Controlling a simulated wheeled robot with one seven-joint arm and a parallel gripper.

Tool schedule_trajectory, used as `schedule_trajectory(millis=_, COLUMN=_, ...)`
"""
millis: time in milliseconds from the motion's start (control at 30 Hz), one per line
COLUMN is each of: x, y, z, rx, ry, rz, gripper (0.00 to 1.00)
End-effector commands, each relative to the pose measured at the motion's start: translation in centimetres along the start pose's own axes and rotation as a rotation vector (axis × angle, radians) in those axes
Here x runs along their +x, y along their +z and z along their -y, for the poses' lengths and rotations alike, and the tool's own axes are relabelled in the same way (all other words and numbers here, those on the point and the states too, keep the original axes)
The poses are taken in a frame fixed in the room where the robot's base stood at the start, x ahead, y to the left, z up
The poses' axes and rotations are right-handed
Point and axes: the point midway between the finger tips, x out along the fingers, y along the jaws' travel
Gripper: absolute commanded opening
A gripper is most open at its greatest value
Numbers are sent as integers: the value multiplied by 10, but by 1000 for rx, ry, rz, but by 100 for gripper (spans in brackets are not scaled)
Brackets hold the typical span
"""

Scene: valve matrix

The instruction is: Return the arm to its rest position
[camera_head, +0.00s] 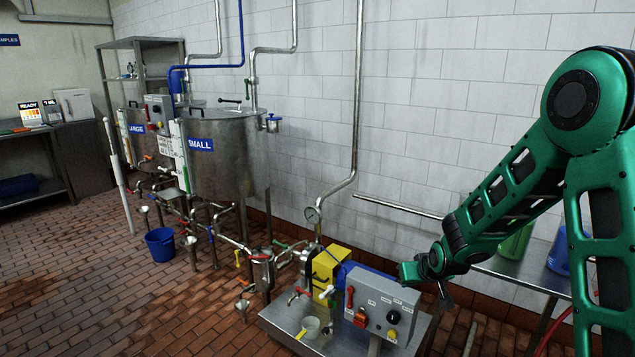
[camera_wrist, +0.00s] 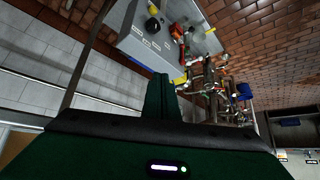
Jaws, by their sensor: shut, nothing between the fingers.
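My green arm comes in from the right side of the head view and reaches down to the left. My gripper (camera_head: 410,272) is at its end, beside the grey control box (camera_head: 384,309); I cannot tell the exact gap. In the wrist view my gripper's green fingers (camera_wrist: 162,90) are together, with nothing between them. The control box also shows in the wrist view (camera_wrist: 150,35), past the fingertips.
The control box stands on a steel stand (camera_head: 300,335) with a yellow box (camera_head: 331,268) and a pressure gauge (camera_head: 312,215). A steel table (camera_head: 520,268) holds green and blue containers. Tanks (camera_head: 225,160), pipes and a blue bucket (camera_head: 160,243) stand left. The brick floor at front left is clear.

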Motion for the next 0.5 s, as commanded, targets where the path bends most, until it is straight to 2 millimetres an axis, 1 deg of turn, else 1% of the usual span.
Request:
schedule_trajectory(millis=33, x=-20, y=-3, z=-1, rx=-4, ry=7, rz=8, gripper=0)
schedule_trajectory(millis=233, x=-90, y=4, z=-5, rx=-4, ry=29, rz=72, gripper=0)
schedule_trajectory(millis=367, x=-134, y=16, z=-7, rx=2, ry=42, rz=114, gripper=0)
schedule_trajectory(millis=500, x=-181, y=33, z=-8, rx=13, ry=54, rz=158, gripper=0)
